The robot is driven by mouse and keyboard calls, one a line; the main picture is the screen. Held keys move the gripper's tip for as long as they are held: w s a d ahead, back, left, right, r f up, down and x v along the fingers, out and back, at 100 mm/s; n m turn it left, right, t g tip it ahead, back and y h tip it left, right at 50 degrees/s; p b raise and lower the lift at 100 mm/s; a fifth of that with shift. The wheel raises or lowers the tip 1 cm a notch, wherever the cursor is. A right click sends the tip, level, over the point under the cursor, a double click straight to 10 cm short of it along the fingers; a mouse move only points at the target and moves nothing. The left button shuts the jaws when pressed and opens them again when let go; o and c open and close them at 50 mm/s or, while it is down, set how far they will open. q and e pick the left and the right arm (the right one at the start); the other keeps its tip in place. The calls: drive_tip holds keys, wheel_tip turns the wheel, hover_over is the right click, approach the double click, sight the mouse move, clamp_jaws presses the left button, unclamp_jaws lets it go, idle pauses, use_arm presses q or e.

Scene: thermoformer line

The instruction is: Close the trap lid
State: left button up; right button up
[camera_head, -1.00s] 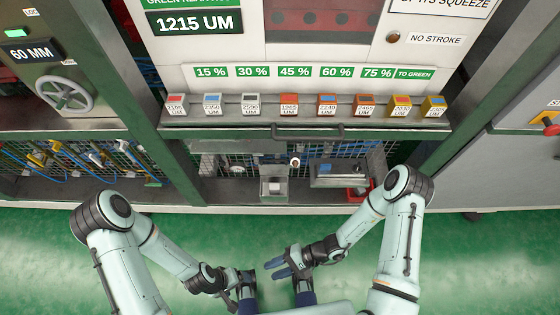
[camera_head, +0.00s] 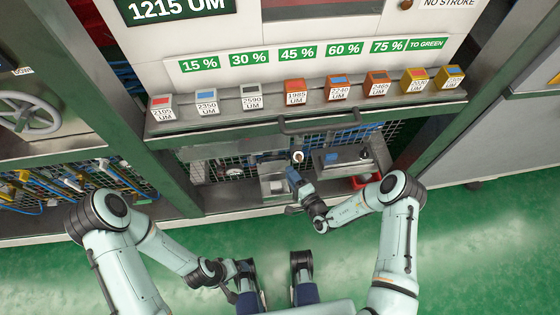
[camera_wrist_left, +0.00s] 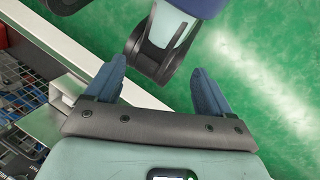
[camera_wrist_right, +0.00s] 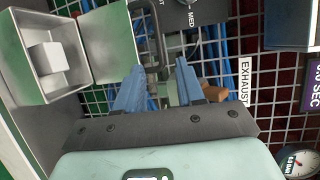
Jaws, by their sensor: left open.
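The trap looks like a small open-topped metal box (camera_head: 273,189) on the low shelf; in the right wrist view the box (camera_wrist_right: 36,88) has a pale block (camera_wrist_right: 46,59) inside. A flat metal panel (camera_wrist_right: 106,42), apparently its lid, stands open along the box's right side. My right gripper (camera_head: 292,176) is just right of the box in the head view. In the right wrist view its fingers (camera_wrist_right: 158,88) are apart, below and right of the panel, with no clear contact. My left gripper (camera_wrist_left: 157,90) is open and empty over the floor, away from the trap.
A grey bar handle (camera_head: 310,127) and a row of coloured blocks (camera_head: 296,92) are above the shelf. A larger metal box (camera_head: 343,159) and a red bin (camera_head: 362,181) stand to the right. Wire mesh (camera_wrist_right: 262,90) and a gauge (camera_wrist_right: 298,162) lie behind.

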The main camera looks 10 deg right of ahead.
sight(280, 161)
use_arm(q)
drive_tip(key=shift+t+y, duration=0.3)
drive_tip(key=shift+t, duration=0.3)
drive_tip(key=shift+w+a+f+b, duration=0.35)
drive_tip(key=shift+w+f, duration=0.15)
drive_tip(key=shift+w, duration=0.1)
drive_tip(key=shift+w+a+f+b, duration=0.35)
drive_tip(key=shift+w+f, duration=0.15)
drive_tip(key=shift+w, duration=0.15)
drive_tip(key=shift+w+a+f+b, duration=0.25)
drive_tip(key=shift+w+f+b, duration=0.1)
drive_tip(key=shift+w+f, duration=0.2)
use_arm(e)
drive_tip(key=shift+x, duration=4.05)
drive_tip(key=shift+c, duration=0.3)
clamp_jaws()
